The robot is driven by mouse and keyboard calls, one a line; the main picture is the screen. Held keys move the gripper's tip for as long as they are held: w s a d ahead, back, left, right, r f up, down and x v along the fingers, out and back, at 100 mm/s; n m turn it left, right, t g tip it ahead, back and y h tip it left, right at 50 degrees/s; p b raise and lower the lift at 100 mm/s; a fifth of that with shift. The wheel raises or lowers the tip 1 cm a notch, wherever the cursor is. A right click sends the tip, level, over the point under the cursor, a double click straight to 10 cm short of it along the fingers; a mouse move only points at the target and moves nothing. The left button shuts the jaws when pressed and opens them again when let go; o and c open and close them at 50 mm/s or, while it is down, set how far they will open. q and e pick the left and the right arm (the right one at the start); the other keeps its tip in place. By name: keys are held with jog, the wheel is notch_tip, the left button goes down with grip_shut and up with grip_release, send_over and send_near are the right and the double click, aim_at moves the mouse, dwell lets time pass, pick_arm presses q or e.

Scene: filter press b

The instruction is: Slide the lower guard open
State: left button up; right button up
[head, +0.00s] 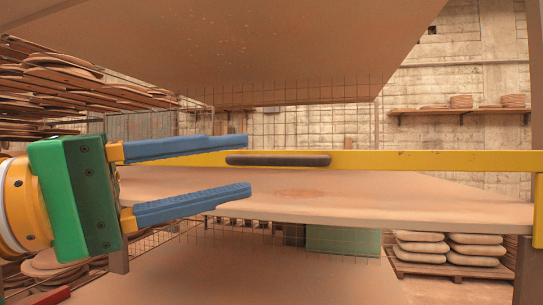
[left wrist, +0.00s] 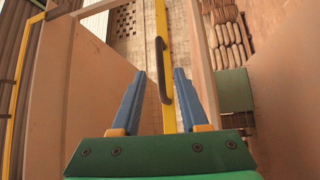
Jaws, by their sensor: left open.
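The lower guard is a wire-mesh panel with a yellow rail (head: 430,161) along it, running across the middle of the head view. A dark bar handle (head: 278,160) is mounted on the rail; it also shows in the left wrist view (left wrist: 163,69), upright there on the yellow rail (left wrist: 166,112). My left gripper (head: 249,165) has blue fingers and a green body. It is open and empty. In the head view its fingertips are just at the handle's left end, one above and one below its line. In the wrist view the handle appears between the fingers. I cannot tell the remaining distance. My right gripper is not in view.
Broad plates lie above (head: 250,45) and below the rail (head: 400,203). Racks with round discs (head: 60,68) stand at left. Stacked sacks (head: 472,248) on a pallet and a wall shelf (head: 460,110) are at right. A green box (head: 343,240) is behind the mesh.

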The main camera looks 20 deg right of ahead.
aim_at(264, 162)
pick_arm(q)
jog(key=p+x, duration=0.1)
jog(key=x, duration=0.4)
jog(key=shift+d+p, duration=0.15)
jog(key=shift+p, duration=0.25)
jog(key=shift+d, duration=0.35)
jog(key=shift+a, duration=0.2)
jog(key=shift+c, duration=0.6)
grip_shut()
